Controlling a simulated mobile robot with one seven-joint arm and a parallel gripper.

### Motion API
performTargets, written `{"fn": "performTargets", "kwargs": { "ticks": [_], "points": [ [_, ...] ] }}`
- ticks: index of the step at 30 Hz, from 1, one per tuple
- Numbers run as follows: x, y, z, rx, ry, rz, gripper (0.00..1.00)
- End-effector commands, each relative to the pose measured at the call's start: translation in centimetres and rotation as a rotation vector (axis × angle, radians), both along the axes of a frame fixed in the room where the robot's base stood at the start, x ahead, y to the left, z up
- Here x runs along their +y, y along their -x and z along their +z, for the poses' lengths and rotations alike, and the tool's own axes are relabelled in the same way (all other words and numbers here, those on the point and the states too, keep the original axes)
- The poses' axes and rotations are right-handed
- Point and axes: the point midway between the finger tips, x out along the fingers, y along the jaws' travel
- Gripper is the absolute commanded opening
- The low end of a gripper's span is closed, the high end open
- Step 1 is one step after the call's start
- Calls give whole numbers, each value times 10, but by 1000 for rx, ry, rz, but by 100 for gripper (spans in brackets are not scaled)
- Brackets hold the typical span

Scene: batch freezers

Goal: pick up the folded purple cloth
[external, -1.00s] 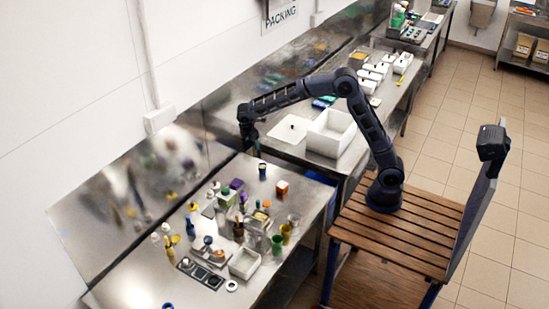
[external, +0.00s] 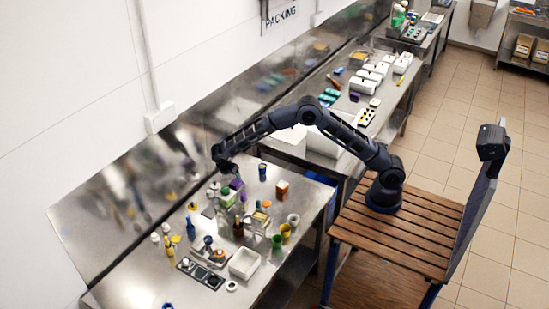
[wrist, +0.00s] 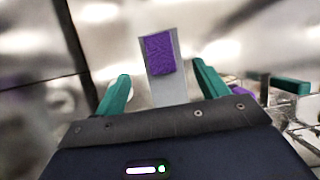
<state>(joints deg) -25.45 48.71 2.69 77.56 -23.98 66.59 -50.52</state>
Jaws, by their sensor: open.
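The folded purple cloth (wrist: 160,53) shows as a small textured purple block in the wrist view. It lies against a pale grey strip (wrist: 181,84), ahead of my gripper and between its two green fingers. My gripper (wrist: 160,71) is open and nothing is held in it. In the external view my gripper (external: 229,168) hangs low over the back of the near steel bench, close above a small purple item (external: 236,184) that appears to be the cloth. I cannot tell the exact gap between fingers and cloth.
The near steel bench (external: 165,283) is crowded beside my gripper with bottles, cups and a white tray (external: 244,264). A dark bottle (external: 238,228) stands close by. A reflective steel backsplash (external: 125,205) rises behind. Other purple material (wrist: 240,91) shows right of the fingers.

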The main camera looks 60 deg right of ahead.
Motion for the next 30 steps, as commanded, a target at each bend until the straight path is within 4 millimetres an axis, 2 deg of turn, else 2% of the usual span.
{"fn": "performTargets", "kwargs": {
  "ticks": [4,14,21,30],
  "points": [
    [-9,0,-21,1,1,-2,73],
    [-16,0,-44,1,0,0,73],
    [-26,-1,-75,1,1,-2,73],
    [-29,-1,-82,-1,-1,-1,73]
  ]
}}
